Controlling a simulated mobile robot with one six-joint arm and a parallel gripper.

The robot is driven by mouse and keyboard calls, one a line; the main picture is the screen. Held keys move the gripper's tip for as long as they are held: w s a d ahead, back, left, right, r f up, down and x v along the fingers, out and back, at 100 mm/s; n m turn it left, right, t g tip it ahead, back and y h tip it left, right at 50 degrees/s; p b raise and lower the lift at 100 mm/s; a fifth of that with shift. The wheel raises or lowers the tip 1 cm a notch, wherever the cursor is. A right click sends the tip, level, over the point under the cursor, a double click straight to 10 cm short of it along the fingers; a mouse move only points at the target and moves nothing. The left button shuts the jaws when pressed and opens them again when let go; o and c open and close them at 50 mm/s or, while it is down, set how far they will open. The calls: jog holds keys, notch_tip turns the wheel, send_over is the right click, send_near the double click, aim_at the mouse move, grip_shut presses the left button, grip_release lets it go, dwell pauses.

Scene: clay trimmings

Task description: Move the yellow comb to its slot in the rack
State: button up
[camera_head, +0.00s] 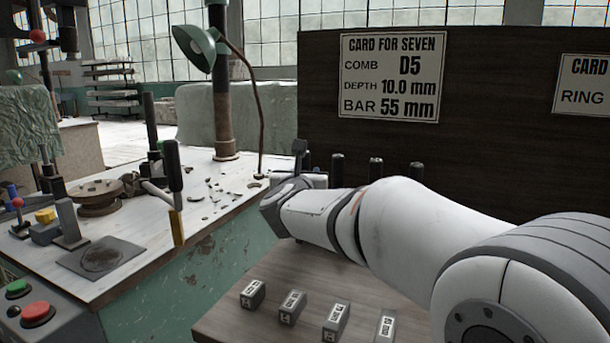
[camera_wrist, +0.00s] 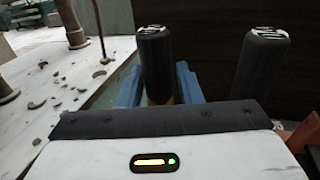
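The yellow comb's black handle (camera_wrist: 155,62) stands upright between my gripper's blue fingers (camera_wrist: 158,85) in the wrist view. A little of the yellow comb shows below the handle, and the fingers look closed on it. In the head view its dark handle (camera_head: 300,148) rises behind my wrist, which hides the fingers. The handle stands at the left of a row of black handles (camera_head: 337,165) at the rack, and its top looks slightly higher. The nearest of these handles shows at the right in the wrist view (camera_wrist: 260,62). The rack's slots are hidden.
A dark-handled tool with a yellow lower end (camera_head: 177,226) is at the left bench's front edge. Several labelled blocks (camera_head: 252,293) sit in front. A dark board (camera_head: 470,150) with cards stands behind the handles.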

jog(key=o, duration=0.3)
jog(key=shift+o, duration=0.2)
jog(key=shift+f, duration=0.1)
jog(key=s+p, duration=0.1)
jog(key=s, duration=0.6)
jog(key=shift+s+a, duration=0.2)
jog(key=shift+s, duration=0.2)
notch_tip(320, 180, up, 6)
jog(key=s+d+n+g+y+p, duration=0.15)
jog(key=n+y+p, duration=0.25)
jog(key=n+p, duration=0.6)
jog(key=s+d+n+g+h+p, duration=0.1)
jog(key=s+d+n+g+p, duration=0.6)
jog(key=s+n, duration=0.5)
jog(key=s+d+r+n+g+h+p, duration=0.1)
jog(key=s+d+n+g+p, duration=0.5)
jog(key=s+d+n+p, duration=0.6)
jog(key=s+n+p, duration=0.1)
jog(key=n+p, duration=0.1)
jog(key=shift+s+n+g+h, duration=0.25)
jog(key=shift+n+g+h, duration=0.1)
jog(key=shift+n+h, duration=0.05)
